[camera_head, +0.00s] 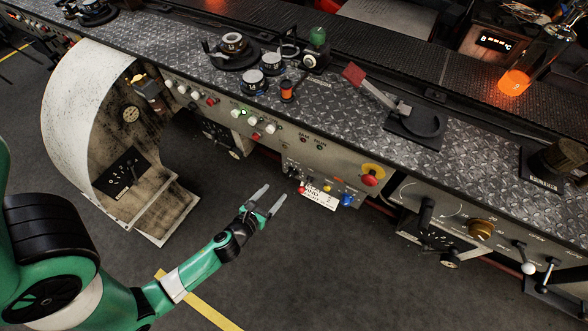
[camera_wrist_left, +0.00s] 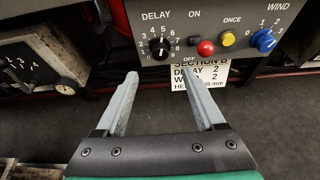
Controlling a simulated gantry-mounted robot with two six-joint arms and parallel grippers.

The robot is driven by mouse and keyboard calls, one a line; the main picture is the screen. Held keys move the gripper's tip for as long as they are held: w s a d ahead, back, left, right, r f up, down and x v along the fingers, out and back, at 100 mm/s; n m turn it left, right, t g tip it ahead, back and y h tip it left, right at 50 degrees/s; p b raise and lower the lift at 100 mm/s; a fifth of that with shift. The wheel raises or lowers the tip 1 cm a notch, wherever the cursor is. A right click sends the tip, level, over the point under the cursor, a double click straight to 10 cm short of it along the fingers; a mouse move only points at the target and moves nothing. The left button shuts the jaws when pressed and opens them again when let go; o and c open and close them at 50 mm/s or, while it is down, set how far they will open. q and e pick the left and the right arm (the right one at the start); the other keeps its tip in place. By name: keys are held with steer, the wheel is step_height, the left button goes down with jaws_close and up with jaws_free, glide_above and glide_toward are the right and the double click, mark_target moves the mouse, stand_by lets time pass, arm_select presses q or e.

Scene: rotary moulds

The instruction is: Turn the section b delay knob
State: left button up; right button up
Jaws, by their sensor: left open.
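The section B delay knob (camera_wrist_left: 159,47) is a black knob with numbers around it, under the word DELAY on a grey panel in the left wrist view. Its pointer setting is too small to tell. In the head view it is small, at the left of the lower panel part (camera_head: 290,170). My left gripper (camera_head: 273,194) is open and empty, in front of and below the panel. In the left wrist view its fingers (camera_wrist_left: 160,77) lie on either side below the knob, apart from it. A white card (camera_wrist_left: 205,76) reads section B, delay 2, wind 2. My right gripper is not in view.
A large red button (camera_head: 370,180) is on the panel. The floor below is free.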

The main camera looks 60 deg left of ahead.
mark_target(290, 175)
arm_select(q)
steer(key=b+x, duration=0.2)
steer(key=x, duration=0.8)
steer(key=shift+w+f+b, duration=0.1)
steer(key=shift+w+b, duration=0.05)
steer(key=shift+b, duration=0.15)
steer(key=shift+w+a+f, duration=0.1)
steer(key=shift+w+a, duration=0.3)
steer(key=shift+w, duration=0.1)
steer(key=shift+c, duration=0.3)
jaws_close()
